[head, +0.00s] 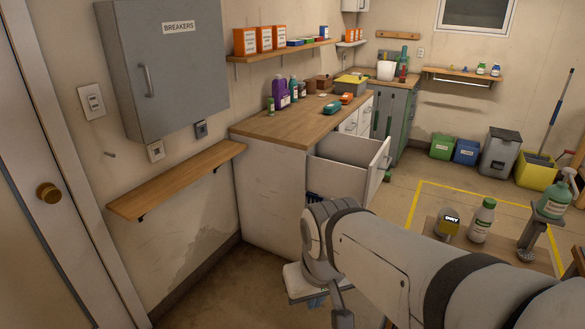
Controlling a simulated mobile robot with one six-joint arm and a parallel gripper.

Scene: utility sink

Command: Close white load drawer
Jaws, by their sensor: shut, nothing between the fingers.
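My arm passes below and in front of the drawer, hiding the lower part of the cabinet front.
Bottles (280,94) and small items stand on the wooden counter (290,128). A grey breaker box (168,65) and wooden shelf (178,178) are on the left wall. Floor beyond the drawer is open.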

